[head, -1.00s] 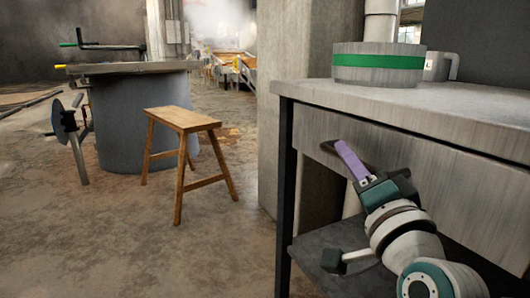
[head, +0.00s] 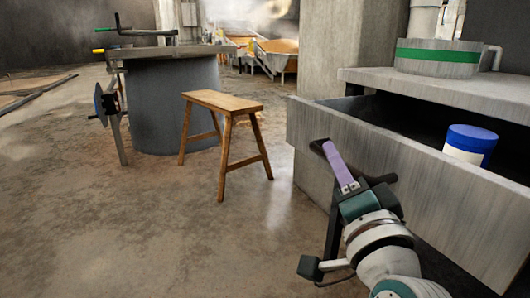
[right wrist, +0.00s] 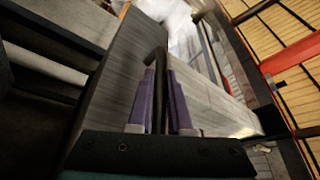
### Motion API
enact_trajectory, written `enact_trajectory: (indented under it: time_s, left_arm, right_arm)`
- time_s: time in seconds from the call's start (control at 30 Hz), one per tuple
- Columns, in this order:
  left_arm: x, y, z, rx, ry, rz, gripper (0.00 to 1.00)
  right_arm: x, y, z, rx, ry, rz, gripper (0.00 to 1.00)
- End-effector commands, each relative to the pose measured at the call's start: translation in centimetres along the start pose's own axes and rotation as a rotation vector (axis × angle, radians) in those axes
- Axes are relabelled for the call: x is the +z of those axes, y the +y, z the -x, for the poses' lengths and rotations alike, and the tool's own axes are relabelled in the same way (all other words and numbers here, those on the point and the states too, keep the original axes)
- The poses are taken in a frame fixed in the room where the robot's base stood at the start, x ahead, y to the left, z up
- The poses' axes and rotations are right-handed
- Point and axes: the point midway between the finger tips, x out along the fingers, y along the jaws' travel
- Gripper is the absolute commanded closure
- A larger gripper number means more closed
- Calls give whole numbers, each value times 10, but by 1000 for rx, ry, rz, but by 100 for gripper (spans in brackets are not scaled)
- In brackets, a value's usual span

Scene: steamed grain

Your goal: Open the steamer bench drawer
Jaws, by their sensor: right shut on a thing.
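The steamer bench drawer (head: 440,205) has a grey wooden front and stands pulled out from under the bench top in the head view. Its dark inside shows, with a white container with a blue lid (head: 469,145) in it. My right gripper (head: 332,156) is at the drawer front, shut on the dark drawer handle (head: 318,146). In the right wrist view the purple fingers (right wrist: 160,95) close around the dark handle (right wrist: 158,62), with the grey drawer front (right wrist: 118,75) behind. My left gripper is not in view.
A round tub with a green band (head: 437,58) stands on the bench top (head: 450,88). A wooden stool (head: 222,102) stands to the left, before a round grey table (head: 172,100). The floor between the stool and the drawer is clear.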

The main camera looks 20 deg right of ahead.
Motion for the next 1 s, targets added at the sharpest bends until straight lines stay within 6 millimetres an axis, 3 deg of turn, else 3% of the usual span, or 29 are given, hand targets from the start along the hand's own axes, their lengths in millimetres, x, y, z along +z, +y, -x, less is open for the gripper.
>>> enact_trajectory:
  time_s: [0.6,0.63,0.7,0.87,1.0]
  left_arm:
    - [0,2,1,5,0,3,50]
    - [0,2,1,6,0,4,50]
    - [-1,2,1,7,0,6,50]
    - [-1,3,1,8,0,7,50]
    - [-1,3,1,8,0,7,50]
  right_arm:
    - [5,-3,2,1,-1,1,100]
    - [5,-3,2,1,-1,1,80]
    - [5,-3,2,1,-1,1,73]
    - [5,-3,2,1,-1,1,55]
    - [5,-3,2,1,-1,1,53]
